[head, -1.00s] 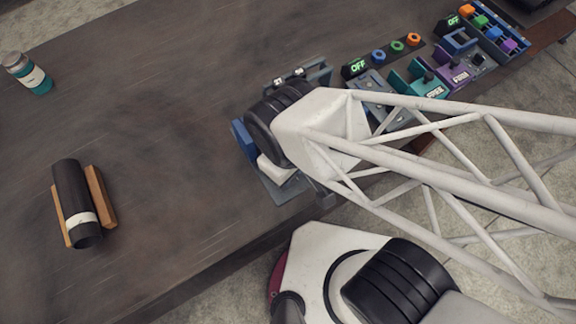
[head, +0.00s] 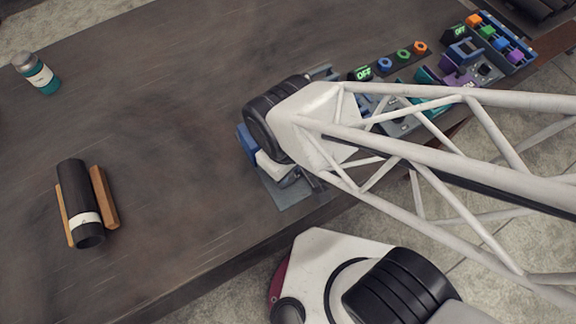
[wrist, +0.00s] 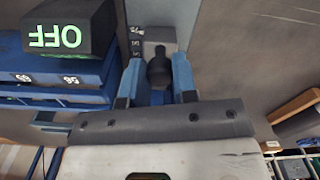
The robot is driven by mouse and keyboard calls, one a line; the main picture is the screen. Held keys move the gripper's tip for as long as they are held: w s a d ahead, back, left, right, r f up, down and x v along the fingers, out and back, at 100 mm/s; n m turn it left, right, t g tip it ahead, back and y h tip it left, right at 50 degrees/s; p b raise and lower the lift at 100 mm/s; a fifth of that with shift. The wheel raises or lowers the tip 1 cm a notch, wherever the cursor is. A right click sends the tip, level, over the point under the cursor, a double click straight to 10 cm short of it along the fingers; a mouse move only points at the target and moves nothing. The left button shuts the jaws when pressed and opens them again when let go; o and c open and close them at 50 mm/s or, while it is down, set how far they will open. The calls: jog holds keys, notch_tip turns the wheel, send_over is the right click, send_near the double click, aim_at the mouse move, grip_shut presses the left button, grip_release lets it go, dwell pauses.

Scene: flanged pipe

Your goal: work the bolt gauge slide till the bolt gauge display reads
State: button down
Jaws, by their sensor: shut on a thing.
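In the wrist view my gripper (wrist: 157,88) has its two blue fingers on either side of a dark round knob (wrist: 158,68), shut on it. The knob stands on a grey slide piece (wrist: 160,40) in a track with small markings beside it. A black display box (wrist: 68,30) at upper left reads OFF in green, upside down in this view. It stands by blue blocks (wrist: 60,78) with number labels. In the head view my arm covers the fingers and knob; only a blue part (head: 247,142) and grey base plate (head: 290,195) show around it.
A black pipe (head: 77,190) lies in a wooden cradle (head: 108,200) at left. Another OFF display (head: 362,73), coloured nuts (head: 403,54) and a blue rack (head: 505,40) lie at upper right. The table's middle is clear.

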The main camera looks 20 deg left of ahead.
jog(key=c, duration=0.9)
grip_release()
jog(key=shift+r, duration=3.9)
jog(key=shift+w, duration=0.1)
jog(key=shift+w+d+r, duration=0.25)
jog(key=shift+w+d, duration=0.05)
jog(key=shift+d, duration=0.05)
jog(key=w+d+r+m+t, duration=0.1)
jog(key=w+d+r+m, duration=0.2)
jog(key=d, duration=0.5)
jog(key=w+d+r+m, duration=0.3)
jog(key=d+m, duration=0.2)
jog(key=d, duration=0.3)
jog(key=w+d+r+m+t, duration=0.1)
jog(key=w+d+r+m, duration=0.2)
jog(key=d, duration=0.6)
jog(key=shift+w+r+m+t, duration=0.25)
jog(key=shift+r+m+t, duration=0.05)
jog(key=shift+r+m, duration=0.3)
